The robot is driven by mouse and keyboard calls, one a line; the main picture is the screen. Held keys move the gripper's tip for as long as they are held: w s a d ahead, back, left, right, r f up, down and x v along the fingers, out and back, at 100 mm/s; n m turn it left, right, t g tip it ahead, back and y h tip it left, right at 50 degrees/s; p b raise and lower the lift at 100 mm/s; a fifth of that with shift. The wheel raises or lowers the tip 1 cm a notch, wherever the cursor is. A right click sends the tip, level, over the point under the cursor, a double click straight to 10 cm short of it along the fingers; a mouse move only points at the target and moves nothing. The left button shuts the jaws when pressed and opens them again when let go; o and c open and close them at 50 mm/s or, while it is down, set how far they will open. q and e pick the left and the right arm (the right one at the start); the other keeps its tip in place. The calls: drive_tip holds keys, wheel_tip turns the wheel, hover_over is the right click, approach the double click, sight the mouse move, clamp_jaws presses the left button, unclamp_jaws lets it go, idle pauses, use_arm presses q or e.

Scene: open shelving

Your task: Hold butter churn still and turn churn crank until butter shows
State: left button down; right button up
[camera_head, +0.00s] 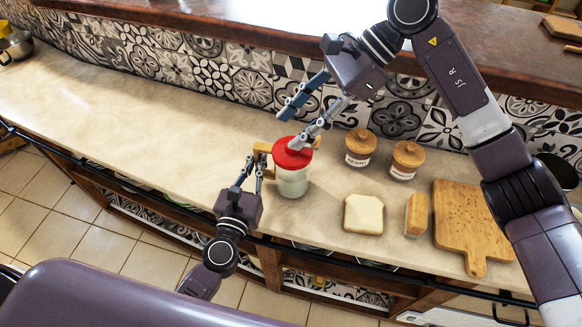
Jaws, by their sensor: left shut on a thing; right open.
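The butter churn (293,183) is a clear jar with pale contents and a red lid (291,153). It stands upright on the counter near the front edge. A tan handle piece (263,148) shows at its left side. My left gripper (256,172) is shut on the churn at this left side; its exact contact is small and hard to see. My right gripper (288,128) is open above the lid, with one finger over the lid's top right and the other farther back. The crank is mostly hidden by that finger; a small tan part shows at the lid's right.
Two wooden-lidded jars (358,158) (403,172) stand right of the churn. A tiled wall (250,88) runs behind.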

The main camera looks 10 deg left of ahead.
sight(316, 139)
drive_tip(key=w+d+r+n+t+h, duration=0.1)
drive_tip(key=n+t+h, duration=0.1)
drive_tip(key=n, duration=0.1)
drive_tip(key=w+d+r+n+t+h, duration=0.1)
drive_tip(key=n+t+h, duration=0.1)
drive_tip(key=n+h, duration=0.1)
drive_tip(key=w+d+n+t+h, duration=0.1)
drive_tip(key=n+h, duration=0.1)
drive_tip(key=n, duration=0.3)
drive_tip(key=shift+w+d+r+t+h, duration=0.15)
drive_tip(key=shift+w+r+t+h, duration=0.15)
drive_tip(key=shift+w+r+t, duration=0.1)
drive_tip(key=shift+f, duration=5.2)
drive_tip(key=shift+d, duration=0.1)
